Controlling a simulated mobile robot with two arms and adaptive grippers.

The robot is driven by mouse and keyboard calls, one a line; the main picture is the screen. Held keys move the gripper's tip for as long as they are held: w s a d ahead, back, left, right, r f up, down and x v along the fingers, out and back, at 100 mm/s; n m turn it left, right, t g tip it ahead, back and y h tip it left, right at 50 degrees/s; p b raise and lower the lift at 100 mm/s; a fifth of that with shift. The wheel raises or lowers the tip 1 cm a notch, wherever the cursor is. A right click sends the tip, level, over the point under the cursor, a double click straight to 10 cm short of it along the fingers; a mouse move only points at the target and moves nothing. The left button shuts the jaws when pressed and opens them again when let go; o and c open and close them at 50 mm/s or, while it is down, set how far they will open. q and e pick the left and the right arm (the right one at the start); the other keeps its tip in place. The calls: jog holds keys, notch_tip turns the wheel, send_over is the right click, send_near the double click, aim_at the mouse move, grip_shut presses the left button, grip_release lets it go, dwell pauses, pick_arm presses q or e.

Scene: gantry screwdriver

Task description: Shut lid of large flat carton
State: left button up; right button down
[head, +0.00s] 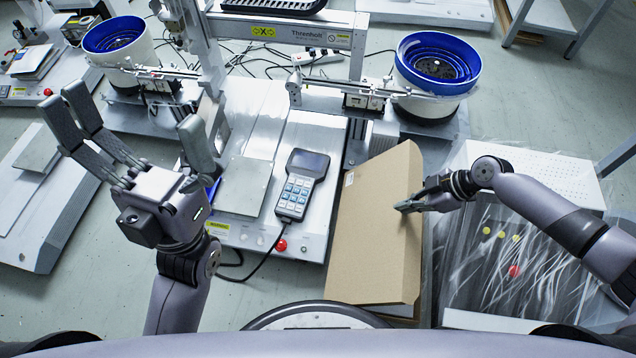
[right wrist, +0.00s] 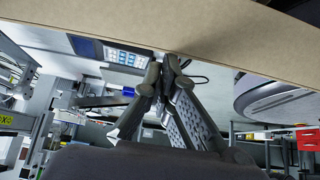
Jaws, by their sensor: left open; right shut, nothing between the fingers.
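The large flat carton is brown cardboard, right of the middle in the head view. Its broad lid panel (head: 370,225) faces up and looks tilted, with a narrower flap along its right side. The inside of the carton is hidden, and I cannot tell how far the lid stands open. My right gripper (head: 408,206) is shut and empty, with its fingertips at the right part of the lid. In the right wrist view the shut fingertips (right wrist: 168,62) are close to a cardboard edge (right wrist: 200,35); contact is unclear. My left gripper (head: 130,125) is open and empty, away from the carton.
Left of the carton are a handheld keypad controller (head: 303,184), a red button (head: 281,245) and the screwdriver machine's base. A blue-rimmed feeder bowl (head: 437,65) stands behind the carton. Clear plastic sheeting (head: 510,270) covers the area to its right.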

jog(key=shift+s+d+f, duration=0.15)
jog(key=shift+d+f, duration=0.2)
jog(key=shift+d, duration=0.2)
jog(key=shift+d+r, duration=0.1)
